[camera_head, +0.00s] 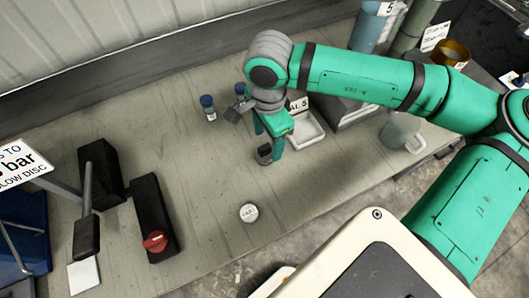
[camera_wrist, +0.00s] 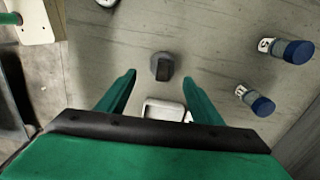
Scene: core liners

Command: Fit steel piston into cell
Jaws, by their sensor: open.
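A short dark grey cylinder (camera_head: 264,155), which looks like the steel piston, stands on the bench below my gripper. It also shows in the wrist view (camera_wrist: 162,66), just beyond the fingertips and centred between them. My gripper (camera_head: 268,146) is open and points down, one finger to each side of the dark piece. In the wrist view my gripper (camera_wrist: 160,77) has nothing between its fingers, and a gap to the piece seems to remain.
A white tray (camera_head: 309,134) lies right of my gripper. Two blue-capped vials (camera_head: 208,108) (camera_head: 240,90) stand behind left. A white labelled disc (camera_head: 249,212) lies in front. Black blocks, one with a red knob (camera_head: 155,241), stand left. The bench middle-left is clear.

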